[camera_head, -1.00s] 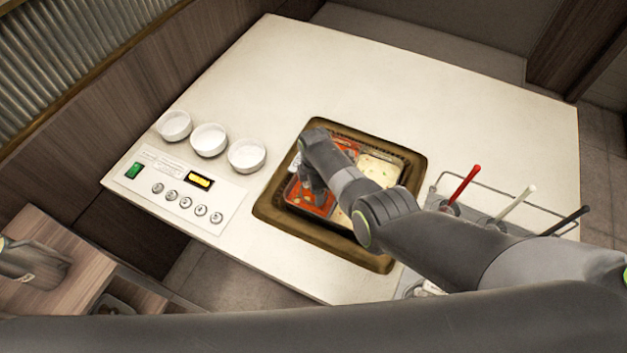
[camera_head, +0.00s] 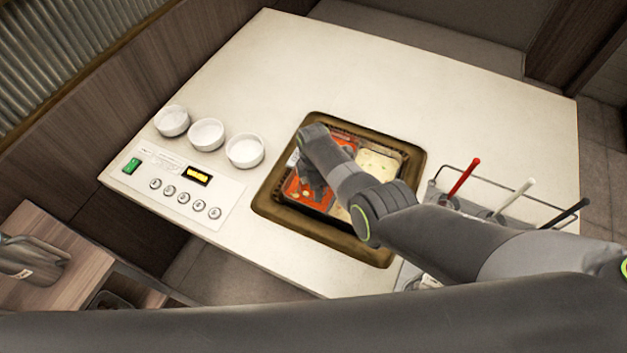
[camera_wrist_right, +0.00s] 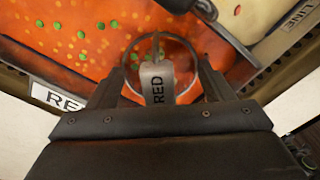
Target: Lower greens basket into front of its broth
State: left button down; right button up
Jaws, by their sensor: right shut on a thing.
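The pot (camera_head: 335,238) is set in the counter and split in two. Orange-red broth (camera_head: 300,190) with green and red bits fills its left part, and cream broth (camera_head: 378,165) its right part. My right gripper (camera_head: 312,180) is over the red broth near the pot's left side. I cannot tell how deep the basket sits. My left gripper is out of view.
Several white bowls, one of them here (camera_head: 246,151), stand left of the pot beside a control panel (camera_head: 180,185). A wire rack (camera_head: 530,205) with red, white and black handles is at the right. The counter (camera_head: 420,85) behind is clear.

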jog(key=o, duration=1.2)
jog(key=shift+f, duration=0.1)
jog(key=shift+c, duration=0.2)
notch_tip(320, 180, up, 11)
jog(key=p, duration=1.1)
